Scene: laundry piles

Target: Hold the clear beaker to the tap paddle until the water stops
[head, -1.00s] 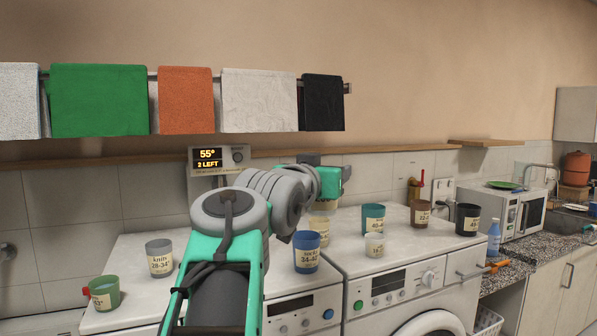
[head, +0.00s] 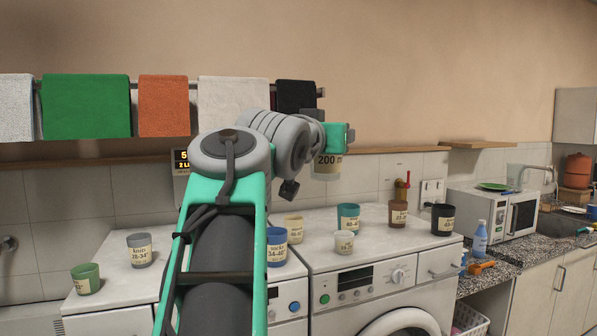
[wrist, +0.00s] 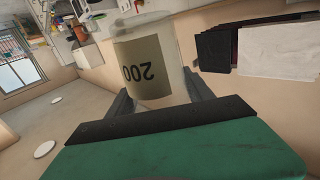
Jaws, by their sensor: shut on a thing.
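My gripper (head: 332,140) is shut on a pale, see-through beaker (head: 327,166) with a tan label reading 200. The beaker hangs below the green gripper body, above the right-hand machine top and in front of the tiled wall. In the wrist view the beaker (wrist: 186,72) sits between the dark fingers, its label upside down in the picture. No water can be made out in it. A display box (head: 181,161) on the wall is mostly hidden behind my arm. Its tap and paddle cannot be seen.
Labelled cups stand on the machine tops, among them a blue cup (head: 277,247), a cream cup (head: 293,228), a teal cup (head: 348,217), a white cup (head: 344,242), a brown cup (head: 398,213) and a black cup (head: 443,219). Towels hang above; a wooden shelf (head: 400,149) runs along the wall.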

